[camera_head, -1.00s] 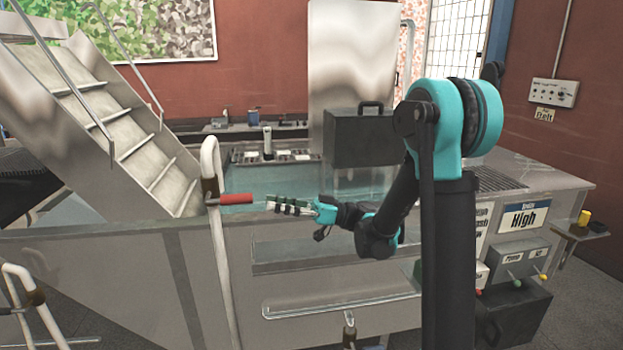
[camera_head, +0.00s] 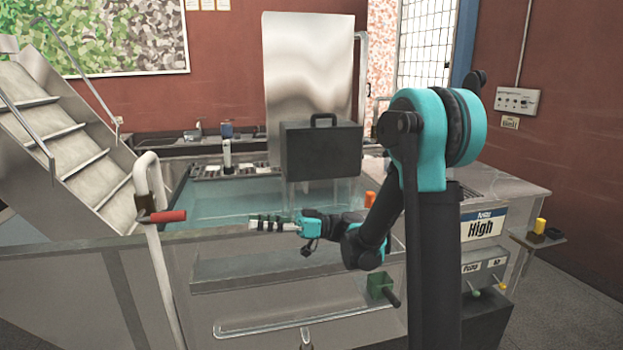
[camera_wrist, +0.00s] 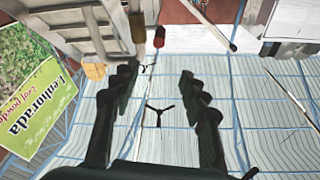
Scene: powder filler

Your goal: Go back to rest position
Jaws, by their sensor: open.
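My gripper (camera_head: 268,223) extends to the left from my arm in the head view, in front of the steel tank. In the wrist view my gripper (camera_wrist: 157,95) shows its two dark fingers spread apart with nothing between them. The arm is bent, with the forearm low and the gripper roughly level. The red-handled lever (camera_head: 165,216) on the white pipe is left of the gripper and apart from it.
A tank (camera_head: 215,205) with a pale blue-green interior lies behind my gripper. A black box (camera_head: 322,150) with a handle stands over it.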

